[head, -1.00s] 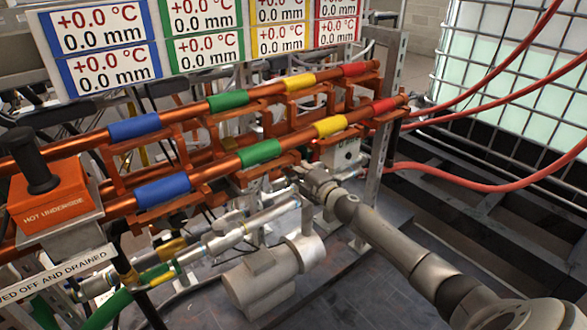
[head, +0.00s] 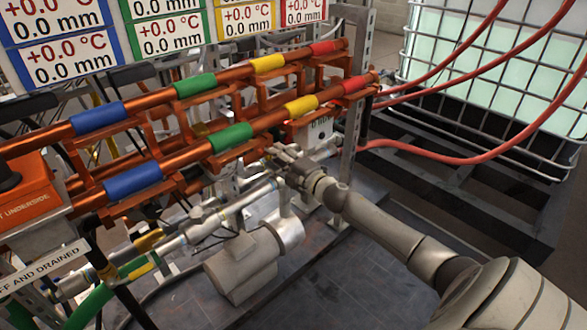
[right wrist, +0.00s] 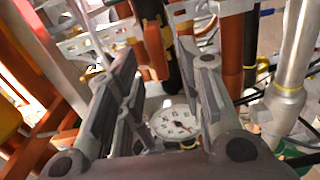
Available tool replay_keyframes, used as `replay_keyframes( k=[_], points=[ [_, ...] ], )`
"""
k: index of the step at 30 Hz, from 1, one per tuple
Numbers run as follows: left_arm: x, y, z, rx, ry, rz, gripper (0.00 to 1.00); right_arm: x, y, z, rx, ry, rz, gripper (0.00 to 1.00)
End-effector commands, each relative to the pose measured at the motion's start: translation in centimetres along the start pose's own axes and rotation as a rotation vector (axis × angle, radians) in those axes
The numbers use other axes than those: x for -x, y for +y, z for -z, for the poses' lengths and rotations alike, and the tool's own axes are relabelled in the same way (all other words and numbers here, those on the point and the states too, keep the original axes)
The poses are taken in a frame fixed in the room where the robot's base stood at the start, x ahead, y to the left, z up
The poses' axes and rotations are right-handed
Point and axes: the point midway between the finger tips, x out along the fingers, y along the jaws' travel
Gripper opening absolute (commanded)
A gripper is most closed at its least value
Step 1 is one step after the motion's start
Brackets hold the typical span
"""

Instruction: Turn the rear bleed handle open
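I cannot pick out the rear bleed handle with certainty. My right gripper (head: 281,156) is below the far end of the lower copper pipe in the head view, beside a white box (head: 312,133). In the right wrist view the right gripper (right wrist: 165,78) has its two fingers spread apart, with nothing seen held. A round white dial gauge (right wrist: 174,122) shows between the fingers, beyond them. A black upright pipe (right wrist: 158,40) and an orange part beside it stand past the fingertips. My left gripper is not in view.
Copper pipes with coloured sleeves (head: 232,138) run above the gripper. A grey cylindrical unit (head: 242,264) and a yellow-handled valve (head: 148,240) lie left. A steel post (head: 350,140) and red hoses (head: 440,155) are right.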

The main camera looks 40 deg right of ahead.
Motion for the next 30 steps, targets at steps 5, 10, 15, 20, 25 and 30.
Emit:
replay_keyframes(
  k=[5, 10, 15, 20, 25, 30],
  points=[
    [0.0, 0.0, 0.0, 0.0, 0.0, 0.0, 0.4, 2.7, -0.1, 0.0, 0.0, 0.001, 0.003, 0.35],
    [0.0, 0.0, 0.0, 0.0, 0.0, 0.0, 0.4, 4.9, -0.2, 0.1, -0.001, 0.001, 0.003, 0.35],
    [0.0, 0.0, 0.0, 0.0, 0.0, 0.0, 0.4, 6.5, -0.1, 0.0, 0.0, 0.001, 0.001, 0.35],
    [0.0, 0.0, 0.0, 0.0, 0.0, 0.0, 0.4, 7.3, 0.0, 0.0, 0.001, 0.001, 0.0, 0.35],
    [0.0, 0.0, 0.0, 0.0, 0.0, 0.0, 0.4, 7.6, 0.0, 0.0, 0.001, 0.001, 0.001, 0.35],
    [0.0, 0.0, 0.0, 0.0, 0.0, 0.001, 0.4, 7.5, 0.0, 0.0, 0.0, 0.001, 0.0, 0.35]
  ],
)
